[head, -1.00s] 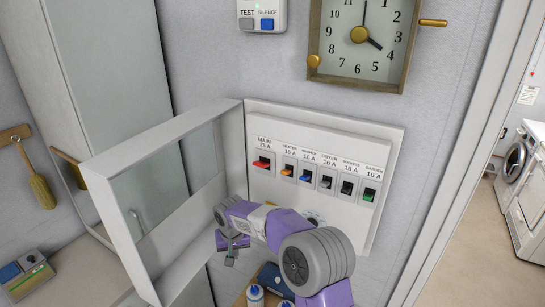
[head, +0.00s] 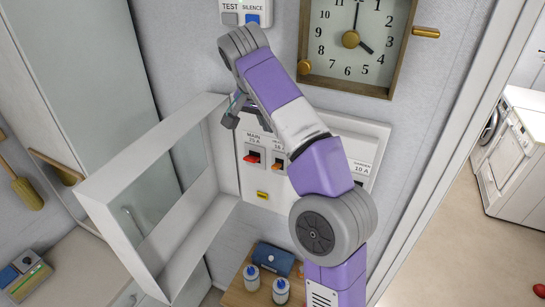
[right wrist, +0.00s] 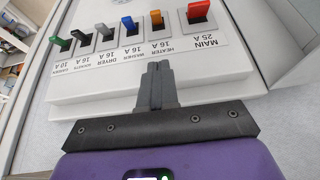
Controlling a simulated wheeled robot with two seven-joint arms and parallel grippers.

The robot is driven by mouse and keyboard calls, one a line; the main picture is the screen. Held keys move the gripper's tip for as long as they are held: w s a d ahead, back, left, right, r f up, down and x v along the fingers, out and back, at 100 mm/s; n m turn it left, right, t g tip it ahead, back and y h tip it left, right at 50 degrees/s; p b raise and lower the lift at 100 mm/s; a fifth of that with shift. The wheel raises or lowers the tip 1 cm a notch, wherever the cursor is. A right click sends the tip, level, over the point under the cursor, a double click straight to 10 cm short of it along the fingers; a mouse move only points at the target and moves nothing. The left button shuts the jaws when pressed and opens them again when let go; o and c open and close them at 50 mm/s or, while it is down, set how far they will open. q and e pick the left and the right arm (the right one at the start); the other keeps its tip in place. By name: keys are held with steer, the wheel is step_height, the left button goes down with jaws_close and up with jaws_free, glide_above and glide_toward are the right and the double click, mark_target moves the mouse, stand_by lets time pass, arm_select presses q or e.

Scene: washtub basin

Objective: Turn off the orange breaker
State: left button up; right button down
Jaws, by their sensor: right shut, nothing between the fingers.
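The orange breaker (head: 278,166) is in the breaker panel (head: 284,200), second from the left, beside the red main breaker (head: 252,158). In the right wrist view the panel appears upside down, and the orange lever (right wrist: 156,18) stands out above its "HEATER 16 A" label, beyond my fingertips. The levers there all stand at a similar angle. My right gripper (head: 231,112) is near the panel's top left corner; in the right wrist view its fingers (right wrist: 157,69) are shut, empty and apart from the orange lever. My left gripper is not in view.
The panel's door (head: 118,222) stands open to the left. Blue (right wrist: 128,25), grey (right wrist: 103,30), black and green levers sit beyond the orange one; my right arm hides them in the head view. A clock (head: 350,72) and an alarm box (head: 246,12) are above.

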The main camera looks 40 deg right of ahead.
steer(key=b, duration=0.2)
glide_above(275, 165)
step_height(275, 165, down, 9)
steer(key=shift+s+r, duration=0.1)
steer(key=f, duration=0.1)
steer(key=a+f+b, duration=0.1)
steer(key=f, duration=0.1)
steer(key=shift+s, duration=0.15)
steer(key=shift+s+a+f, duration=0.1)
steer(key=shift+a+f, duration=0.05)
steer(key=shift+f, duration=0.3)
steer(key=shift+a, duration=0.1)
